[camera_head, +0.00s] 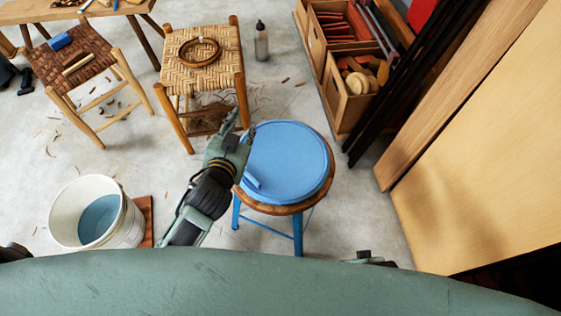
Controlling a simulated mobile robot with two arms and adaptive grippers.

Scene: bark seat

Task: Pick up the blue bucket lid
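The blue bucket lid (290,160) is a flat round disc lying on a round wooden stool (288,208) with blue legs. A short blue strip shows at the lid's left front edge; I cannot tell whether it is part of the lid. My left gripper (241,122) is at the lid's upper left edge, its fingers apart and nothing seen between them. I cannot tell whether it touches the lid.
A white bucket (128,222) with blue inside stands at the lower left. Two woven stools (198,75) (82,58) stand behind. Wooden crates (342,100) and leaning boards (480,130) fill the right. Floor is clear right of the stool.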

